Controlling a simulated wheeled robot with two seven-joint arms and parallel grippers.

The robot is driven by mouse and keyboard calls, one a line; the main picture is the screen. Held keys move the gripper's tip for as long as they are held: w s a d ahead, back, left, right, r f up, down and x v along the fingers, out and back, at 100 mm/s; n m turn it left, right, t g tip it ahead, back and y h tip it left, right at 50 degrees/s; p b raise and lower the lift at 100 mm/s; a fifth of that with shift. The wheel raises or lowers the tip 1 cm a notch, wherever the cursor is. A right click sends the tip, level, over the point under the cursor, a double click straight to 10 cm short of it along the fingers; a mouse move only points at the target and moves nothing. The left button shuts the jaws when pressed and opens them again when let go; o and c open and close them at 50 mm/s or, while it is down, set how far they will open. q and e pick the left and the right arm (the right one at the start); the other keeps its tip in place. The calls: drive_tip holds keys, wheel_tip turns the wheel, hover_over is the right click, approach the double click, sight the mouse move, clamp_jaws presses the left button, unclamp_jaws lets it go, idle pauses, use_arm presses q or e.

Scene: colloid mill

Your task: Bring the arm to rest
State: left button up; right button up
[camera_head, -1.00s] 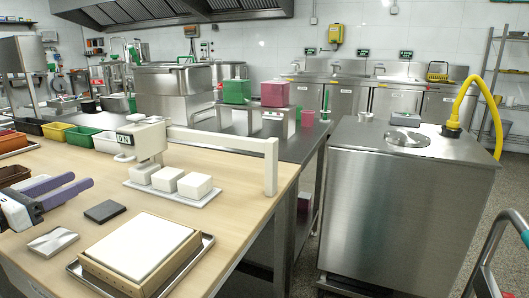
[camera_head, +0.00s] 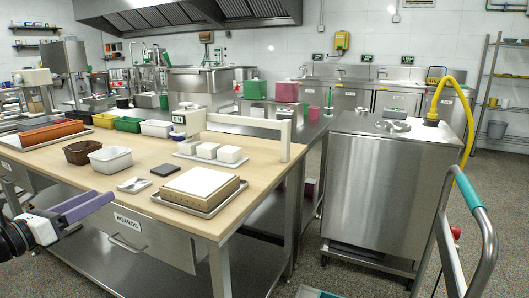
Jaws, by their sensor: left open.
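My left gripper (camera_head: 92,211), with purple fingers, is at the lower left, in front of the wooden-topped table (camera_head: 130,205). It is open with nothing between its fingers, and it appears clear of the table's near edge. My right gripper is not in view.
The table holds a cream block on a tray (camera_head: 203,187), a dark pad (camera_head: 165,170), a silver piece (camera_head: 134,185), white blocks (camera_head: 207,150) and several bins. A steel cabinet (camera_head: 385,195) with a yellow hose stands right. A green-gripped handle (camera_head: 466,193) is nearer. Floor shows between.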

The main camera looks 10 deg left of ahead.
use_arm(q)
drive_tip(key=s+d+f+n+y, duration=0.1)
drive_tip(key=s+d+f+n, duration=0.2)
drive_tip(key=d+f+n, duration=0.5)
drive_tip(key=s+d+f+n+y, duration=0.15)
drive_tip(key=d+f+n, duration=0.3)
drive_tip(key=f, duration=0.55)
drive_tip(key=s+d+f+n+g, duration=0.4)
drive_tip(key=s+d+f+n, duration=0.6)
drive_tip(key=s+f+n, duration=0.2)
drive_tip(key=s+d+f+n+g, duration=0.2)
drive_tip(key=s+d+n, duration=0.3)
drive_tip(key=s, duration=0.1)
drive_tip(key=s+d+f+n+g, duration=0.2)
drive_tip(key=s+d+f+n, duration=0.1)
drive_tip(key=s+d+n, duration=0.3)
wheel_tip(320, 180, up, 9)
drive_tip(key=s+p, duration=0.2)
drive_tip(key=p, duration=1.1)
drive_tip(key=shift+a+f+g+p, duration=0.15)
drive_tip(key=shift+a+g+p, duration=0.15)
drive_tip(key=shift+p, duration=0.1)
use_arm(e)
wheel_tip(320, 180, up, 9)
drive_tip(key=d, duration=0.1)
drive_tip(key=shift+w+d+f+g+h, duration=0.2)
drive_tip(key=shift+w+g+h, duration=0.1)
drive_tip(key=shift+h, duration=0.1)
